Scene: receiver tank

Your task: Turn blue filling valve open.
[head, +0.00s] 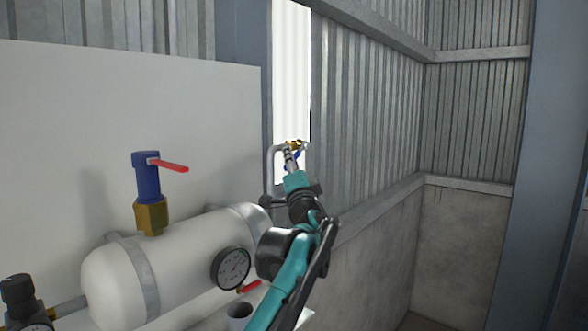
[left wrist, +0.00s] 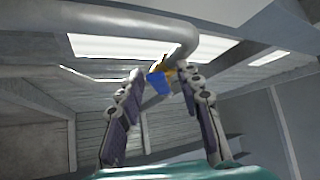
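The filling valve has a brass body (head: 295,144) and a small blue handle (head: 298,155). It sits at the end of a bent grey pipe (head: 270,163) in the head view. In the left wrist view the blue handle (left wrist: 158,83) shows between my finger tips, with brass (left wrist: 160,68) behind it. My left gripper (head: 289,160) is right at the valve in the head view. Its fingers (left wrist: 160,80) are spread apart in the left wrist view. I cannot tell whether they touch the handle. My right gripper is not in view.
A white tank (head: 185,265) with a gauge (head: 231,268) stands at the lower left. A blue valve body with a red lever (head: 170,165) rises from it on a brass fitting (head: 151,215). Another red lever (head: 249,286) is beside my arm. The grey pipe (left wrist: 130,22) crosses above my fingers.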

